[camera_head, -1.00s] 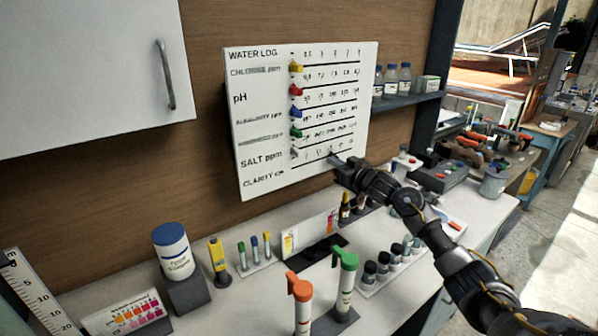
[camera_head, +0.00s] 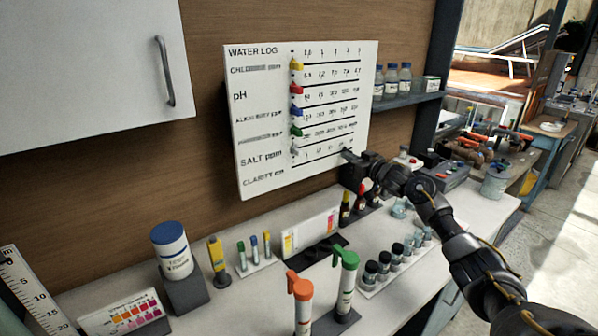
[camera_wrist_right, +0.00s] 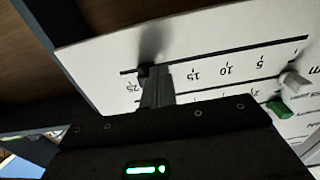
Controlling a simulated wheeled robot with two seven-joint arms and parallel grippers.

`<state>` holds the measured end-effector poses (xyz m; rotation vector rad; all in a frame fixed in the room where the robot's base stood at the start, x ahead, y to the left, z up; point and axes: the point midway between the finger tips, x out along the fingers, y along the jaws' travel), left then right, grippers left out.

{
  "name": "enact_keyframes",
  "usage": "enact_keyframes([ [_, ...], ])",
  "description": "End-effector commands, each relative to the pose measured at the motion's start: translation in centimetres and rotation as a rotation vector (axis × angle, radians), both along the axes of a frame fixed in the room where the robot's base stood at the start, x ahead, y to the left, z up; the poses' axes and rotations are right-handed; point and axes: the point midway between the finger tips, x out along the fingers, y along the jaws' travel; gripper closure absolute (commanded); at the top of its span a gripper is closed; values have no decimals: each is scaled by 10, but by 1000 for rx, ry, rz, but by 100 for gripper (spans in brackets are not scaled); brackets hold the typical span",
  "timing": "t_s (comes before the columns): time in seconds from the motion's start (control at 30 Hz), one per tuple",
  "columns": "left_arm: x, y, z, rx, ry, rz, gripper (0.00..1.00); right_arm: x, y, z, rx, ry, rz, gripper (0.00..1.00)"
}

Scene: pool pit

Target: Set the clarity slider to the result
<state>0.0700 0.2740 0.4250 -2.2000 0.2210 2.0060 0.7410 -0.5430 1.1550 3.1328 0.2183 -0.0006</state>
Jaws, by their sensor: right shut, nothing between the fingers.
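A white WATER LOG board (camera_head: 262,115) hangs on the brown wall, with rows of scales. The CLARITY row is the lowest, with a black line (camera_head: 320,162). In the right wrist view this scale (camera_wrist_right: 228,70) appears upside down, with 25, 15, 10 and 5 readable. My right gripper (camera_head: 349,154) is shut and empty, its tips at the line's right part. In the wrist view its tips (camera_wrist_right: 156,70) are between 25 and 15. A small dark piece (camera_wrist_right: 143,70), perhaps the clarity slider, is at the tips. Contact is unclear. My left gripper is out of view.
Yellow (camera_head: 296,64), red (camera_head: 296,89), blue (camera_head: 295,111), green (camera_head: 295,131) and pale grey (camera_head: 294,151) knobs sit at the board's left side. Below, the bench holds a test bottle (camera_head: 172,252), orange-topped (camera_head: 301,300) and green-topped (camera_head: 345,285) tubes, and several dark-capped vials (camera_head: 384,262).

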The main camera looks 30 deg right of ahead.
Motion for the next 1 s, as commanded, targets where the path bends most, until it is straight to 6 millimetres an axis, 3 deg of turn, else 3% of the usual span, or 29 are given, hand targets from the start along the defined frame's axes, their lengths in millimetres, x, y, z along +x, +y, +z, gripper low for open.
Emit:
enact_keyframes([
  [0.47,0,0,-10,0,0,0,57,4,-29,0,0,-1,-1,100],
  [1.0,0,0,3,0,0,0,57,2,-12,1,0,0,0,100],
])
